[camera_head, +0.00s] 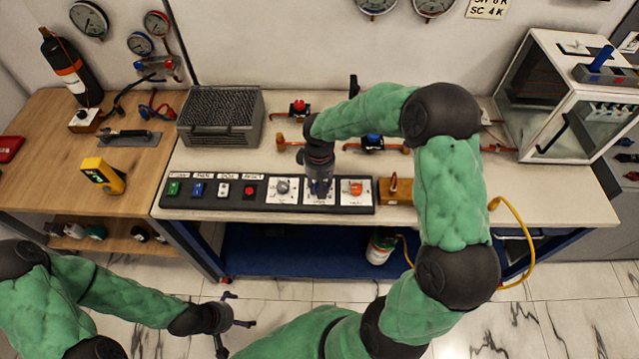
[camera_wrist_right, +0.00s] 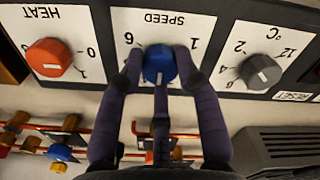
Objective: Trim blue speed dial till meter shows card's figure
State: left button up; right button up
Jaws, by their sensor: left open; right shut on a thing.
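The blue speed dial (camera_wrist_right: 158,64) sits on a white SPEED plate (camera_wrist_right: 185,25) in the wrist view, where a 6 shows left of it. My right gripper (camera_wrist_right: 159,72) is shut on the dial, fingers at both sides and one below. In the head view my right gripper (camera_head: 319,186) comes down on the panel and hides the dial. My left gripper (camera_head: 227,314) is open and empty over the floor, front of the bench. A card (camera_head: 487,8) is cut off at the top edge. Round gauges (camera_head: 89,19) hang on the wall; their readings are too small to tell, and which is the meter is unclear.
The control panel (camera_head: 215,205) also carries an orange HEAT dial (camera_wrist_right: 48,58), a grey °C dial (camera_wrist_right: 262,72) and several push buttons. A ribbed grey box (camera_head: 221,117), pipes with valves (camera_head: 299,108) and a glass case (camera_head: 548,95) stand behind. A yellow instrument (camera_head: 103,175) lies left.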

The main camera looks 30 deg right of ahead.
jog(key=o, duration=1.1)
jog(key=shift+o, duration=0.2)
jog(key=shift+r, duration=0.1)
notch_tip(320, 180, up, 12)
